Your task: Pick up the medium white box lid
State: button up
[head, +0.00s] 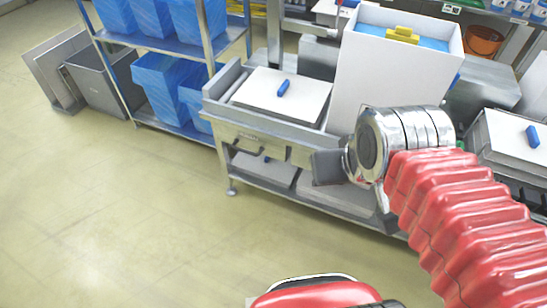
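A flat white lid (300,100) with a blue handle (283,88) lies on the left part of a metal bench (262,128). A second white panel (508,138) with a blue handle (532,136) lies at the right edge, partly cut off. I cannot tell from size alone which is the medium one. My red-sleeved arm reaches in from the right. The dark grey end of my gripper (328,168) is in front of the bench, lower right of the left lid in the picture. Its fingers are not clearly visible, and nothing is seen held.
A tall white box (388,72) with blue lining and a yellow piece (402,34) stands right of the left lid. A rack (150,42) of blue-lined bins is at left, beside a grey bin (92,85). Open floor (110,210) fills the lower left.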

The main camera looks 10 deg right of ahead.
aim_at(299, 100)
jog(key=u, duration=0.15)
jog(key=i, duration=0.95)
jog(key=u, duration=0.75)
jog(key=i, duration=0.35)
jog(key=u, duration=0.2)
